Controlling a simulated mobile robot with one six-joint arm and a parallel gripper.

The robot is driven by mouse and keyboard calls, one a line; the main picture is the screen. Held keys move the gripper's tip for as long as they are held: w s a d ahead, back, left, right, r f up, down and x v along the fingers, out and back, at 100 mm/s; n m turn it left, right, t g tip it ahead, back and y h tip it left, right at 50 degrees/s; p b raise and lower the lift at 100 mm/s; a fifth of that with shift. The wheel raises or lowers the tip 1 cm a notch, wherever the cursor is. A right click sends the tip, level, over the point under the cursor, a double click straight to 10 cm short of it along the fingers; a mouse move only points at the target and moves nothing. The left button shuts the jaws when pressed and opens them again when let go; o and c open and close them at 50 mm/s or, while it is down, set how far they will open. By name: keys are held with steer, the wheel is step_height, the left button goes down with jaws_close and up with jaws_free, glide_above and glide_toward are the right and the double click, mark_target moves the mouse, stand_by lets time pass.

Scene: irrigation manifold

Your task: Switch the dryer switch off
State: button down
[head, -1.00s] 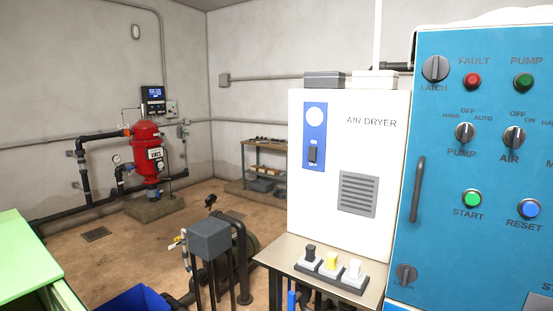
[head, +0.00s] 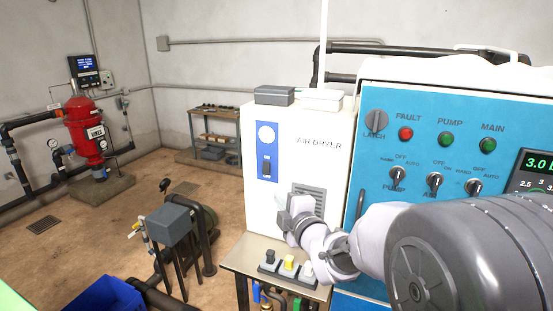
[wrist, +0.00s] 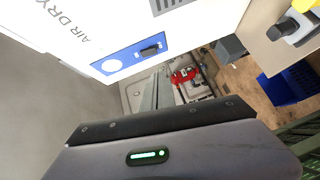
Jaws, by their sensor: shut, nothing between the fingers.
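The white air dryer (head: 330,170) stands on a small table in the head view. Its dark dryer switch (head: 267,167) sits on a blue plate (head: 268,140) below a round white disc. Which way the switch is set is too small to tell. The switch also shows in the wrist view (wrist: 150,50), turned on its side, on the blue plate (wrist: 124,58). My gripper (head: 284,210) is shut and empty in front of the dryer's lower face, below and right of the switch, apart from it in the picture. It partly covers the vent grille.
The blue control panel (head: 400,135) with knobs and lamps stands right of the dryer, partly behind my arm. Yellow, black and white switches stand on the table (head: 240,262) below the dryer. A grey box on legs (head: 168,225) and a blue bin (head: 105,295) are at lower left.

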steer(key=shift+a+n, duration=0.4)
steer(key=shift+a, duration=0.05)
steer(key=shift+w, duration=0.15)
steer(key=p, duration=0.2)
glide_toward(266, 174)
steer(key=w+a, duration=0.1)
steer(key=a, duration=0.3)
steer(key=w, duration=0.1)
steer(key=w+d, duration=0.1)
steer(key=w+p, duration=0.1)
steer(key=shift+w+d+f, duration=0.15)
steer(key=shift+w+f, duration=0.2)
steer(key=shift+w, duration=0.05)
steer(key=shift+w+d+f, duration=0.1)
steer(key=shift+w+d, duration=0.05)
steer(key=shift+w, duration=0.1)
